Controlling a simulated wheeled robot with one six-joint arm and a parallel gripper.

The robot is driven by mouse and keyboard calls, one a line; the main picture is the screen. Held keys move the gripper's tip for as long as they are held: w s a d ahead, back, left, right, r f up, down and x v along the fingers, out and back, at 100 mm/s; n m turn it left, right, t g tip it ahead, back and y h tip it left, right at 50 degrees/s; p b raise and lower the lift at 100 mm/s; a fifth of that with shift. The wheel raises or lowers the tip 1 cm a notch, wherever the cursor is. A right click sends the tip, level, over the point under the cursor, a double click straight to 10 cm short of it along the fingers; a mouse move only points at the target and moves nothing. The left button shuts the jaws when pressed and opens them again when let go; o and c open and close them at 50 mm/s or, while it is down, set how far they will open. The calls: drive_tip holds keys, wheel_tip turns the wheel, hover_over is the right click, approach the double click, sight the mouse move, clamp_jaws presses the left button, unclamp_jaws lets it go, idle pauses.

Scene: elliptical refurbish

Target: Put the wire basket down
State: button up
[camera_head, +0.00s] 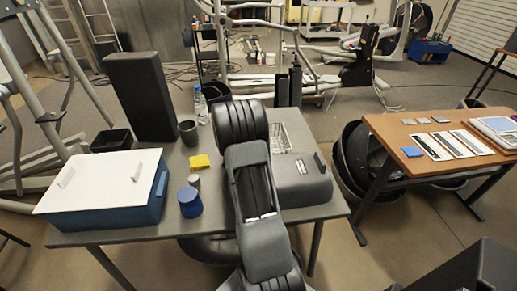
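My arm reaches up over the grey table (120,233) in the head view. My gripper is not visible; the arm's own links hide the area at its end. A pale, grid-like thing (281,138), possibly the wire basket, shows just right of the arm at the table's far side. Its left part is hidden behind the arm. I cannot tell whether it rests on the table or is held.
A blue box with white lid (110,185), black bin (111,141), tall black box (140,95), dark cup (189,132), bottle (200,106), yellow block (200,161), blue jar (190,203) and grey machine (302,180) crowd the table. A brown table (385,125) stands right.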

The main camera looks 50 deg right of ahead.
drive_tip(key=shift+c, duration=0.3)
clamp_jaws()
drive_tip(key=shift+r, duration=0.1)
idle(1.0)
